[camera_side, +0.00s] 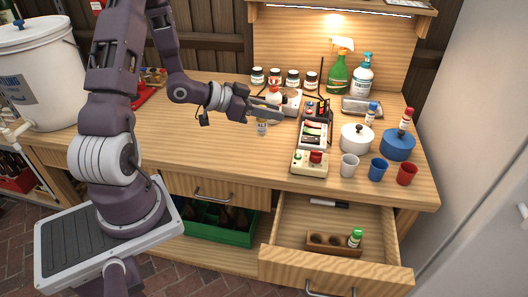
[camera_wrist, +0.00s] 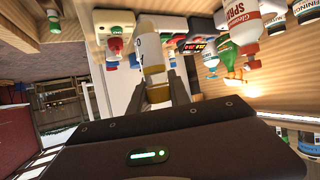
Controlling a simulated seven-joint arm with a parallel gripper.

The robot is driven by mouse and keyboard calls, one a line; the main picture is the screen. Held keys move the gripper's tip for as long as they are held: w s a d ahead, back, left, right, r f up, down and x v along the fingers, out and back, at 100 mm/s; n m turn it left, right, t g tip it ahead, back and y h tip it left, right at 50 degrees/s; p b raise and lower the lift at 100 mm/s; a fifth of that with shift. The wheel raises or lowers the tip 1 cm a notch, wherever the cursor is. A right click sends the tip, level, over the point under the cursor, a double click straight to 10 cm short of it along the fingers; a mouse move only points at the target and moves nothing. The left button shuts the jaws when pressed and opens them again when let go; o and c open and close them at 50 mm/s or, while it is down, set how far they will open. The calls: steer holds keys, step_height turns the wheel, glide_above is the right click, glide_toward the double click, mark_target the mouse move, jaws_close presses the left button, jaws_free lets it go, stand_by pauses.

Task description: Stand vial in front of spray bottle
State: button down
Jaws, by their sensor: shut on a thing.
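The vial (camera_side: 262,128), pale with a yellow band, is in my gripper (camera_side: 268,111), which is shut on it. In the side view its lower part shows under the fingers, just over the bench top; I cannot tell whether it touches. In the wrist view the vial (camera_wrist: 152,55) stands between the fingers (camera_wrist: 148,88). The spray bottle (camera_side: 338,75), green with an orange and white trigger head, stands at the back of the bench, to the right of and behind my gripper.
A pump bottle (camera_side: 363,76) stands right of the spray bottle, a metal tray (camera_side: 361,106) in front. Several jars (camera_side: 292,79) line the back. Instruments (camera_side: 312,135) stand right of my gripper, then pots (camera_side: 397,146) and cups (camera_side: 378,169). The open drawer (camera_side: 330,262) holds a vial rack.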

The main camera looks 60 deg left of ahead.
step_height(320, 180, down, 8)
steer(key=shift+f, duration=0.1)
steer(key=c, duration=1.2)
jaws_free()
